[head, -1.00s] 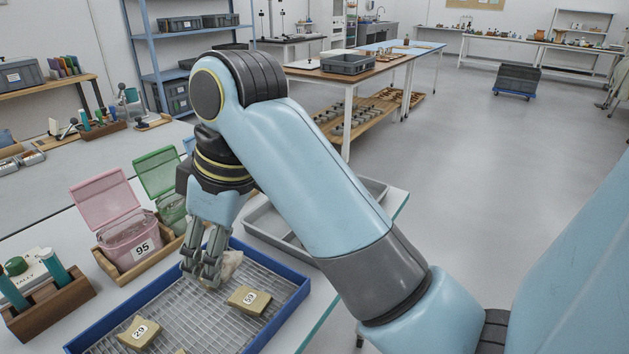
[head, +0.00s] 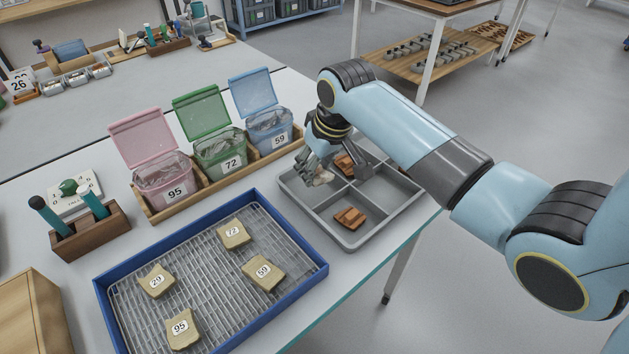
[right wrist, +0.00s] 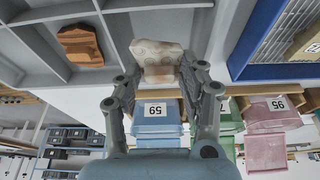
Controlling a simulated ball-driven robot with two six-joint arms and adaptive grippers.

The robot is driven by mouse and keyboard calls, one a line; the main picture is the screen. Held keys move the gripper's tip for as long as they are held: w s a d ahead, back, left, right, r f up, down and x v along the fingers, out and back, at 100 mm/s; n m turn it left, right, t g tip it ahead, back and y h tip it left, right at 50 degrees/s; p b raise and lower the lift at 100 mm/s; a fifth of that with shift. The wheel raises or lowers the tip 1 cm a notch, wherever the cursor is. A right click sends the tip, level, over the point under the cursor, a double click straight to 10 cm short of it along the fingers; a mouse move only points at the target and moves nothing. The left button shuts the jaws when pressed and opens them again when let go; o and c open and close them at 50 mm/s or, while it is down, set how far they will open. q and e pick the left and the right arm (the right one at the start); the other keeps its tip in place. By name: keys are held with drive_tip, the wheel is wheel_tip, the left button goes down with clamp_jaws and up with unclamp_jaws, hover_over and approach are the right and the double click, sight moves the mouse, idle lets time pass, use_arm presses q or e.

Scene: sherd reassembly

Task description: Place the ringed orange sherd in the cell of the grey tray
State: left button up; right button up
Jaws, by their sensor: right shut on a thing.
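My right gripper (head: 317,171) is shut on a pale cream-pink sherd (head: 324,178). In the right wrist view the sherd (right wrist: 157,58) sits between the fingertips, with faint marks on its face; it looks pale rather than orange. The gripper is over the left part of the grey tray (head: 346,242), which dividers split into cells. An orange-brown sherd (head: 349,218) lies in the tray's front cell. Another orange-brown sherd (head: 343,163) lies in a back cell, partly behind the gripper. The right wrist view shows one orange-brown sherd (right wrist: 80,46) in the tray. My left gripper is out of view.
A blue-rimmed mesh tray (head: 322,266) holds several numbered tan sherds. Pink (head: 165,181), green (head: 222,155) and blue (head: 268,129) lidded boxes stand open in a wooden rack behind. The tray's right cell (head: 388,186) looks empty.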

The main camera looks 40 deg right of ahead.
sight(317, 174)
drive_tip(key=shift+w+f, duration=0.25)
drive_tip(key=shift+w, duration=0.05)
drive_tip(key=shift+a+f, duration=0.1)
drive_tip(key=shift+f, duration=1.8)
drive_tip(key=shift+f+b, duration=0.15)
drive_tip(key=shift+b, duration=0.15)
drive_tip(key=o, duration=1.2)
drive_tip(key=shift+c, duration=0.2)
